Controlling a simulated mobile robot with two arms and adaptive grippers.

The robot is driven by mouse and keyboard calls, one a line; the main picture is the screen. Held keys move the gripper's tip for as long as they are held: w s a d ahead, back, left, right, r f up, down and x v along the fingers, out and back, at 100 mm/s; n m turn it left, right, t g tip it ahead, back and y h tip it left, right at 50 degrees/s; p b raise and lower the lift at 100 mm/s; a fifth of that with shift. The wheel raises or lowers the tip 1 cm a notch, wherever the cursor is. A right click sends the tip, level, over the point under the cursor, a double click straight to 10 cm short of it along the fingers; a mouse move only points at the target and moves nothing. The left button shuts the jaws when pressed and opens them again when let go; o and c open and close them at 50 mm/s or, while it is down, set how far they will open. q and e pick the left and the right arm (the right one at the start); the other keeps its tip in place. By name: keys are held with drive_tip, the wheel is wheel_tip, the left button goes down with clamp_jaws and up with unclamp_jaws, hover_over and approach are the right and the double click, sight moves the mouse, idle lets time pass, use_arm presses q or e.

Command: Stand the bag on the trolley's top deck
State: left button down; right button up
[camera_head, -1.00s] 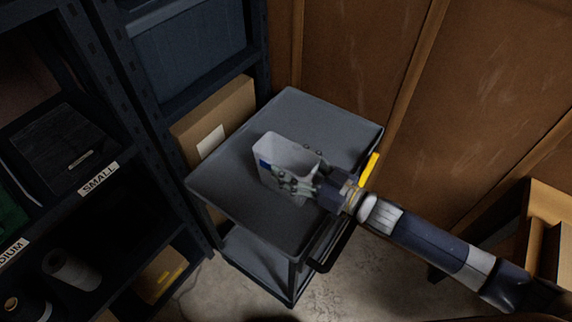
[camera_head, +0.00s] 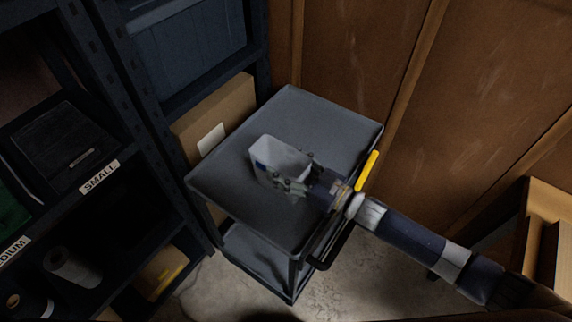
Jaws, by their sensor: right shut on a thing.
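The bag (camera_head: 284,157) is a pale, open-topped, box-like thing with a blue patch on its side. It is upright over the middle of the grey top deck (camera_head: 310,108) of the trolley. I cannot tell whether its base touches the deck. My right gripper (camera_head: 297,178) reaches in from the right and is shut on the bag's near right side. The fingers hide part of that side. My left gripper is not in view.
A dark shelf rack with SMALL (camera_head: 100,177) and MEDIUM labels stands at the left. A cardboard box (camera_head: 216,113) sits behind the trolley's left edge. A yellow strip (camera_head: 367,171) marks the trolley's right side. Wooden panels close off the back. The deck around the bag is bare.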

drive_tip(key=o, duration=0.9)
drive_tip(key=shift+f, duration=0.1)
drive_tip(key=shift+r, duration=0.25)
drive_tip(key=b+v, duration=0.1)
drive_tip(key=v, duration=1.1)
drive_tip(key=shift+f, duration=0.15)
